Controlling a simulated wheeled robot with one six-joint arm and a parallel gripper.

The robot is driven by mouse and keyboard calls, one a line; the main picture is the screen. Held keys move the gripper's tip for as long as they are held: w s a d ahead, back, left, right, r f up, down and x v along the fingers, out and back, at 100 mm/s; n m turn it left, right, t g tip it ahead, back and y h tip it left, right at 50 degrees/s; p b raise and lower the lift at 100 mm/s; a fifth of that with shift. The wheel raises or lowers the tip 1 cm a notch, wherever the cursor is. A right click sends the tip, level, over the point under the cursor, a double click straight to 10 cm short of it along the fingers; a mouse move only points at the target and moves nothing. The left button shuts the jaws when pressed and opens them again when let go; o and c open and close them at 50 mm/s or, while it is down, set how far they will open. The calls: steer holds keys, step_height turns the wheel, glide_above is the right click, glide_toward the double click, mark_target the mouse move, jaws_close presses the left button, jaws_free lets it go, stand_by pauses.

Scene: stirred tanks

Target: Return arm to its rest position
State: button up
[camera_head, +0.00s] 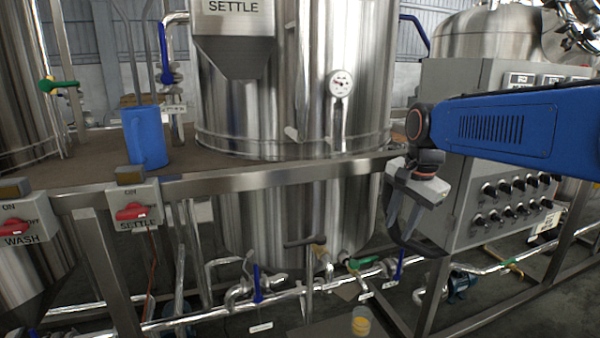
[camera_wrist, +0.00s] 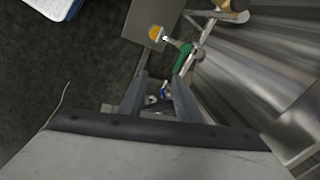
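My arm (camera_head: 520,128) comes in from the right in the head view, its blue link lying across the front of the grey control cabinet. My gripper (camera_head: 400,232) hangs below the wrist, fingers pointing down, in front of the steel tank's lower right side. In the wrist view, the two grey fingers of my gripper (camera_wrist: 160,88) stand apart with a gap between them. Nothing is held between them. A green valve handle (camera_wrist: 182,58) and a pipe show beyond the fingertips, apart from them as far as I can tell.
The SETTLE tank (camera_head: 345,85) fills the middle behind a steel frame rail (camera_head: 240,181). Pipes with a green handle (camera_head: 362,263) and blue handles run low. The cabinet (camera_head: 466,215) with knobs is close to my arm. A blue jug (camera_head: 145,137) stands left; red SETTLE (camera_head: 132,212) and WASH (camera_head: 20,222) switches are nearby.

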steer(key=s+d+f+n+t, duration=0.1)
steer(key=s+f+n, duration=0.4)
steer(key=s, duration=0.6)
steer(key=s+d+f+n+t, duration=0.1)
steer(key=s+d+f+n, duration=0.2)
steer(key=s, duration=0.9)
step_height(320, 180, down, 4)
steer(key=n, duration=0.3)
steer(key=shift+h, duration=0.3)
